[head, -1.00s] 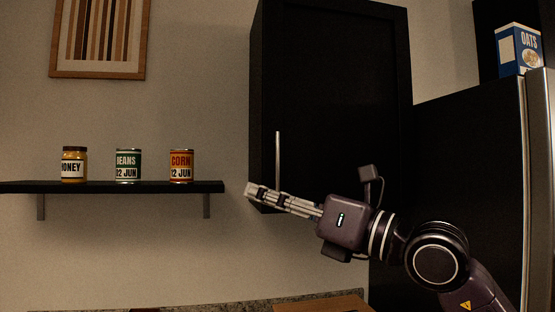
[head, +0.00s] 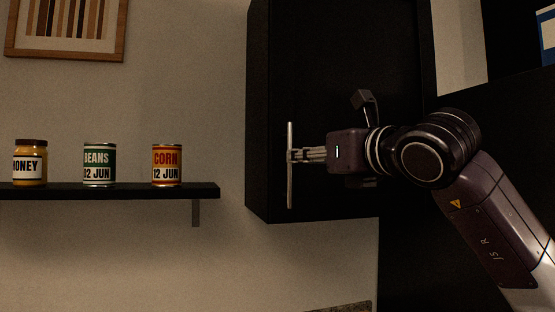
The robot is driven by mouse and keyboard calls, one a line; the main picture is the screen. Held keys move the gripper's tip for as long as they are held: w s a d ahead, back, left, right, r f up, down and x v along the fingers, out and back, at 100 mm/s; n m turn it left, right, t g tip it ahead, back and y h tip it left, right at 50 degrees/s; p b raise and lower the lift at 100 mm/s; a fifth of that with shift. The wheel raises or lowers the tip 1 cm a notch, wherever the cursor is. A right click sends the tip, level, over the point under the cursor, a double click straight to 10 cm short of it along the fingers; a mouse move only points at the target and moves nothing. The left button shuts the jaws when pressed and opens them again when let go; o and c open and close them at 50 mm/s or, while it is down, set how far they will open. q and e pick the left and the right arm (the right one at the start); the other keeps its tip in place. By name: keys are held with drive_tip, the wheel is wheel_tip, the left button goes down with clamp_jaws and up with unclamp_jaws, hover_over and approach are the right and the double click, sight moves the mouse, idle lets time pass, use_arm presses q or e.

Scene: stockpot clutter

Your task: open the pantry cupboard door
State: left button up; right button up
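The pantry cupboard (head: 345,60) is black and hangs on the wall in the middle of the head view. Its door looks shut against the body. A vertical silver bar handle (head: 290,188) stands near the door's left edge. My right gripper (head: 294,155) comes in from the right, level, with its fingertips at the middle of the handle. The fingers look close together, seen edge-on. I cannot tell whether they are closed around the bar or only beside it. My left gripper is not in view.
A black wall shelf (head: 110,191) at left holds a honey jar (head: 30,165), a beans can (head: 99,166) and a corn can (head: 167,166). A striped framed picture (head: 66,28) hangs above. A blue box (head: 547,36) shows at the upper right. The wall between shelf and cupboard is bare.

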drive_tip(key=p, duration=0.4)
hover_over(290, 194)
drive_tip(key=shift+w+r, duration=0.2)
drive_tip(key=shift+w, duration=0.15)
drive_tip(key=shift+w+a, duration=0.1)
drive_tip(key=shift+c, duration=0.2)
drive_tip(key=c, duration=0.5)
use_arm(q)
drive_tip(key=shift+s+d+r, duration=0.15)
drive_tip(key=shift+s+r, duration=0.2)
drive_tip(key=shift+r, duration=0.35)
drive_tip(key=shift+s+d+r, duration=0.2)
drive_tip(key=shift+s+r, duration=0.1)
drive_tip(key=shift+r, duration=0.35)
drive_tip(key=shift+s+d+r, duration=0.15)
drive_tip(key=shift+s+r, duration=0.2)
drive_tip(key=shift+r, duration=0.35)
use_arm(e)
clamp_jaws()
